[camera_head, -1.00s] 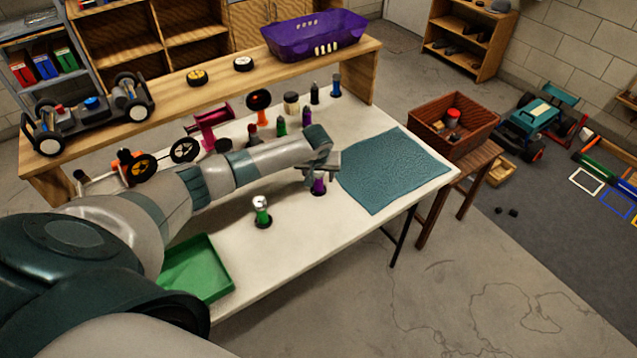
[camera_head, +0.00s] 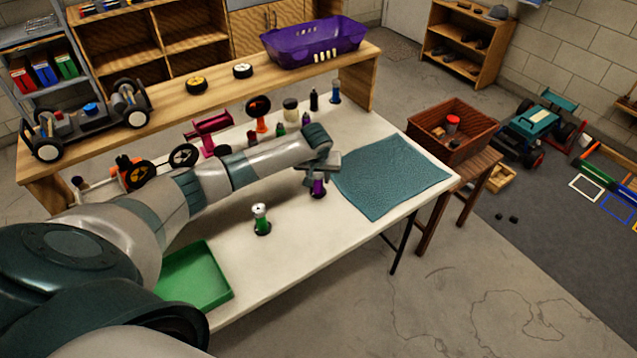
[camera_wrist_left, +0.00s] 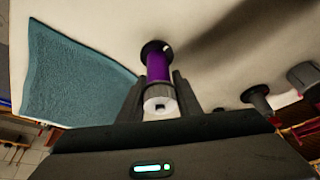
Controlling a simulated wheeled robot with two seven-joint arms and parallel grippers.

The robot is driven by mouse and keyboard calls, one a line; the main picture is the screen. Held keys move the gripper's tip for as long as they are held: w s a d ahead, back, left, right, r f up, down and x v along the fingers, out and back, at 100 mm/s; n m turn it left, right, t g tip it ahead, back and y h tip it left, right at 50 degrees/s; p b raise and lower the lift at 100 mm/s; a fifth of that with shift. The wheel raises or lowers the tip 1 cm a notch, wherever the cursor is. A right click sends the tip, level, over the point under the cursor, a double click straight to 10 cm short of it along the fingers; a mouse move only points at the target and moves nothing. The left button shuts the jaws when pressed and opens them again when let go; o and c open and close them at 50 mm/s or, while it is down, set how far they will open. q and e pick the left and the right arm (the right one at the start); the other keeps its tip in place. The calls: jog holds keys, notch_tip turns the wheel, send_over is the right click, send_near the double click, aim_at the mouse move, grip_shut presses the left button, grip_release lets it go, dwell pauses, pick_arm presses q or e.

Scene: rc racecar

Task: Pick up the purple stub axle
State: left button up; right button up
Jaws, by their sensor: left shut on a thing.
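The purple stub axle (camera_head: 319,188) is upright at the white table, just left of the teal mat. In the left wrist view its purple shaft (camera_wrist_left: 158,69) has a pale end facing the camera and a dark round base at the far end. My left gripper (camera_head: 317,176) is above it in the head view, with its fingers (camera_wrist_left: 159,92) shut on the pale end part. I cannot tell whether the base touches the table. My right gripper is not in view.
A green stub axle (camera_head: 261,219) stands nearby to the left, and a green tray (camera_head: 196,276) lies at the table's front left. The teal mat (camera_head: 391,177) is bare. Several small parts and bottles stand behind my left arm. A brown crate (camera_head: 456,132) is at the right.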

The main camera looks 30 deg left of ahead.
pick_arm(q)
jog(key=shift+w+r, duration=0.1)
jog(key=shift+r, duration=0.7)
jog(key=d+r+b, duration=0.3)
jog(key=d+r, duration=0.4)
jog(key=d, duration=0.4)
jog(key=shift+w+d+r, duration=0.15)
jog(key=shift+w+d, duration=0.15)
jog(key=shift+w, duration=0.1)
